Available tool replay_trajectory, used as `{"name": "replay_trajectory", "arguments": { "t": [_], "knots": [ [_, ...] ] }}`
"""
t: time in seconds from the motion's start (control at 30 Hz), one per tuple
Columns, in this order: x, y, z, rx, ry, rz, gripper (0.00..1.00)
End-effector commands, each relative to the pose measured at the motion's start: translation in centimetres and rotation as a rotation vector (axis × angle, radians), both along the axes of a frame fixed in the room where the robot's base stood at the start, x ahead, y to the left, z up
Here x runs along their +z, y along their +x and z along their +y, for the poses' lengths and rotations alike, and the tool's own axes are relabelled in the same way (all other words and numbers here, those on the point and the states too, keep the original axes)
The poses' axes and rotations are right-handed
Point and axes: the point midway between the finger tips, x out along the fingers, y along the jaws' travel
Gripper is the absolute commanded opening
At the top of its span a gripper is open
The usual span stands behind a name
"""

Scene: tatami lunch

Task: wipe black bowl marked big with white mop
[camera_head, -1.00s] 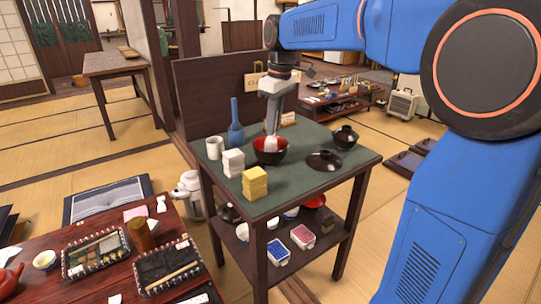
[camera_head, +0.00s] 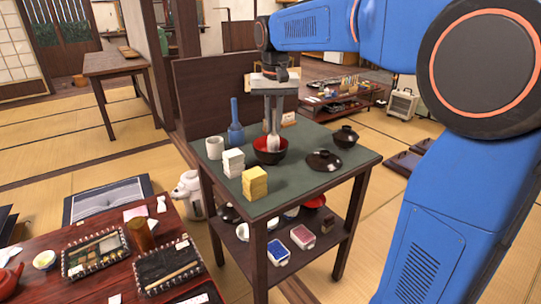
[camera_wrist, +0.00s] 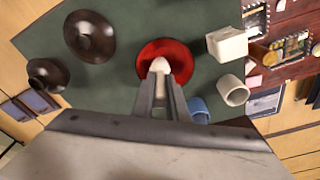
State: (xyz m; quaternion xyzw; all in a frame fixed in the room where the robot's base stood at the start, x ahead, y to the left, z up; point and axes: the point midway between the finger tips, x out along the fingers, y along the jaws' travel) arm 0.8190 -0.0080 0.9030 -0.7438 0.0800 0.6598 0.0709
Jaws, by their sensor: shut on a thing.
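A black bowl with a red inside (camera_head: 258,158) stands open on the green-topped table. It also shows in the wrist view (camera_wrist: 180,50). Any marking on it is not readable. My gripper (camera_head: 272,130) is above the bowl, pointing down, its fingers shut on a white mop (camera_head: 273,144). In the wrist view the mop's white tip (camera_wrist: 161,64) shows between my fingertips (camera_wrist: 160,74), over the red inside. Whether the mop touches the bowl's inside cannot be told. My fingers hide part of the bowl's near side.
A dark lid-like dish (camera_head: 324,160) and a lidded dark bowl (camera_head: 345,136) stand right. A dark panel (camera_head: 200,90) rises behind.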

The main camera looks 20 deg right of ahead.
Motion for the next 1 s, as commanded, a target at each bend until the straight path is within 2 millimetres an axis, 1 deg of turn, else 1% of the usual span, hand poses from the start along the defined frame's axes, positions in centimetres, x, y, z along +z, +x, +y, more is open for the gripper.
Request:
{"name": "replay_trajectory", "arguments": {
  "t": [0.13,0.47,1.0],
  "knots": [
    [0.0,0.1,0.0,-0.066,0.000,0.000,0.00],
    [0.2,0.1,0.0,-0.072,0.000,-0.001,0.00],
    [4.4,0.1,0.0,-0.071,0.000,-0.002,0.00]
  ]
}}
